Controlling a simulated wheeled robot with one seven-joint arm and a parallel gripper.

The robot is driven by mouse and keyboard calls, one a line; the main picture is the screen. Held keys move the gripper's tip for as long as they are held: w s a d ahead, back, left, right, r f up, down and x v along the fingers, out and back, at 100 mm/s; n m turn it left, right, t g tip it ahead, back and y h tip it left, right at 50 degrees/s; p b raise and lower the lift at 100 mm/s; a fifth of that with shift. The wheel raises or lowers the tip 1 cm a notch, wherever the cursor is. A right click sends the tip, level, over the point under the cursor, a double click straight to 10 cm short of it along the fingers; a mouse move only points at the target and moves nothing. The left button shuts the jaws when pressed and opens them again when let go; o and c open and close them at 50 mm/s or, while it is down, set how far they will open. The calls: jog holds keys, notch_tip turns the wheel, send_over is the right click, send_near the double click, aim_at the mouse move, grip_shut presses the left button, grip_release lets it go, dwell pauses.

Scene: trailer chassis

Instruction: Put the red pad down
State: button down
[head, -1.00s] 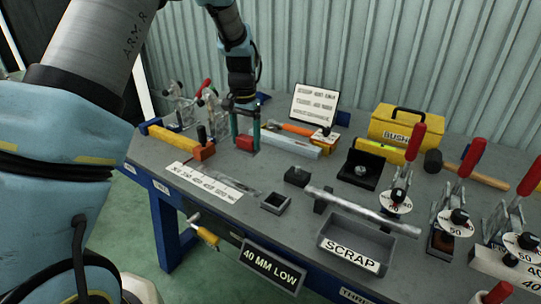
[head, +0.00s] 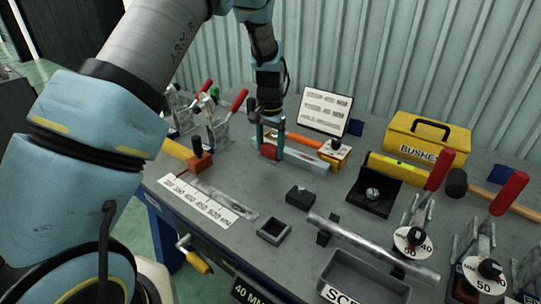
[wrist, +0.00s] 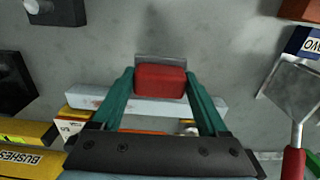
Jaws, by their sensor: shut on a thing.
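The red pad (wrist: 160,81) sits between the green fingers of my gripper (wrist: 160,85) in the wrist view, with a grey plate edge showing just beyond it. In the head view the red pad (head: 268,151) shows low between the fingers of my gripper (head: 271,150), at the left end of a pale grey bar (head: 303,158). My gripper is shut on the red pad and points down over the back of the bench. I cannot tell whether the pad touches the bench.
An orange block (head: 201,161) stands left. A tilted sign (head: 326,108) and a yellow bushes case (head: 427,139) are behind right. Bare bench lies between.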

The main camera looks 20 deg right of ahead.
aim_at(270, 158)
jog(key=shift+f+p, duration=0.55)
jog(key=shift+f, duration=1.4)
jog(key=shift+f, duration=0.15)
grip_release()
notch_tip(270, 158, up, 12)
jog(key=b, duration=0.3)
jog(key=shift+a+r+b, duration=0.1)
jog(key=shift+r+b, duration=0.1)
jog(key=shift+b, duration=0.15)
